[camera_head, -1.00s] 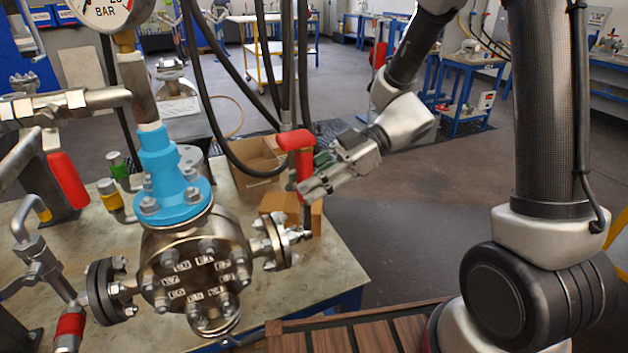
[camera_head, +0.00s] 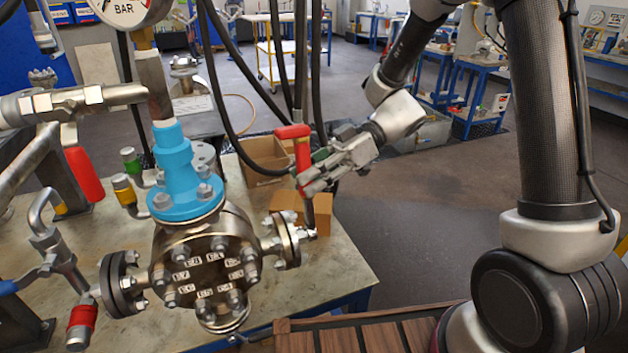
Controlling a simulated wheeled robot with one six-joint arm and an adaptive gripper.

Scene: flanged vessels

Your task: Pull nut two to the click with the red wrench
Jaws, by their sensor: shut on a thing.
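The red wrench (camera_head: 302,150) has a red T-shaped handle and a dark shaft pointing down. It stands nearly upright, right of the vessel. My gripper (camera_head: 308,184) is shut on it below the crossbar, reaching in from the right. The wrench's lower end is near the vessel's right side flange (camera_head: 287,241); I cannot tell whether it touches anything. The flanged vessel (camera_head: 207,262) has a round front cover ringed with nuts and small number labels. The labels are too small to read surely, so I cannot pick out nut two with certainty.
A blue fitting (camera_head: 178,180) and a pressure gauge (camera_head: 128,8) rise above the vessel. Black hoses hang behind the wrench. Cardboard boxes (camera_head: 263,155) stand behind it on the workbench (camera_head: 330,268). Pipes and a red-handled valve (camera_head: 84,174) crowd the left. Open floor lies right of the bench.

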